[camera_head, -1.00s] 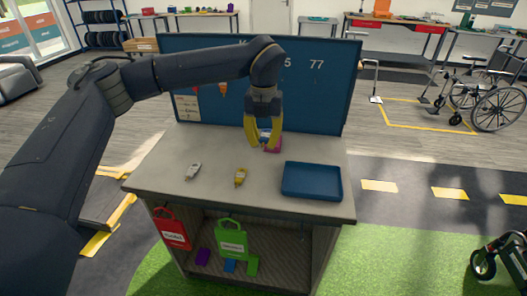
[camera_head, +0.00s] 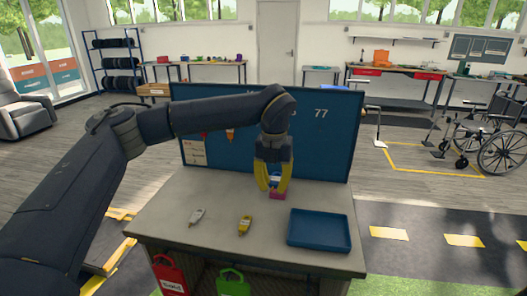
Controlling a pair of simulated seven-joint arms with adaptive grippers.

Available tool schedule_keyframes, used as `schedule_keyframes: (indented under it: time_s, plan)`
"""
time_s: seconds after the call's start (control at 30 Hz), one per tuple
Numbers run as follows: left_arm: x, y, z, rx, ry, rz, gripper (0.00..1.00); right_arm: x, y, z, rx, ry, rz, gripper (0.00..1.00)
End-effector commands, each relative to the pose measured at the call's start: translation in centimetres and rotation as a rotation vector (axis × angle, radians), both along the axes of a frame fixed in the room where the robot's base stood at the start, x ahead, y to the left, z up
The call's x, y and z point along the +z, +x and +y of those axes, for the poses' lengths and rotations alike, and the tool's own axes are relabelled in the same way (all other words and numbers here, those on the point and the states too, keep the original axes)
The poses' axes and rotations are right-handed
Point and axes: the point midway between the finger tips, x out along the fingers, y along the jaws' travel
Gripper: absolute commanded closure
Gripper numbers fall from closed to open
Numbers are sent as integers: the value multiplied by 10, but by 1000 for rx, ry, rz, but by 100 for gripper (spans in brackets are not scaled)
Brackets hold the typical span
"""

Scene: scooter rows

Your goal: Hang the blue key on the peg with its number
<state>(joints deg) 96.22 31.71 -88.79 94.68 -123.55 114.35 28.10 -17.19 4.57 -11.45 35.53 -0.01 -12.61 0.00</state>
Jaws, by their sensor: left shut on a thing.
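My left gripper (camera_head: 274,189) is shut on the blue key (camera_head: 275,178), low over the bench at the foot of the board. Only a small blue part of the key shows between the yellow fingers. A pink block-like thing (camera_head: 277,196) sits right at the fingertips; I cannot tell whether they touch. The blue board (camera_head: 335,150) stands upright behind, with the number 77 (camera_head: 321,112) in view. My left arm hides other numbers, and the pegs are too small or covered to make out. My right gripper is not in view.
A grey key (camera_head: 197,216) and a yellow key (camera_head: 244,224) lie on the bench (camera_head: 180,240). An empty blue tray (camera_head: 319,246) is at the right. An orange thing (camera_head: 230,134) and a paper sheet (camera_head: 194,152) are on the board.

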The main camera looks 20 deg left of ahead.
Motion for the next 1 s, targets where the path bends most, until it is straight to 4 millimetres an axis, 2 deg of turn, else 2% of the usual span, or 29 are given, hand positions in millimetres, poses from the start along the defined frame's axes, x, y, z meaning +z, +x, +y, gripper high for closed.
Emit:
schedule_keyframes:
  time_s: [0.17,0.3,0.4,0.67,0.87,1.0]
  plan:
    - [-10,23,-43,-206,-7,-124,94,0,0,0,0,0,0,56]
    - [-11,55,-80,-446,-64,-332,94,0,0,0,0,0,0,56]
    - [-7,74,-92,-565,-123,-475,94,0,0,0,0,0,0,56]
    - [6,110,-95,-716,-268,-759,94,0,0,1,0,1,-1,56]
    - [13,133,-82,-749,-369,-946,94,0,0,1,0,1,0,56]
    - [17,150,-63,-736,-428,-1079,94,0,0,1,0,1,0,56]
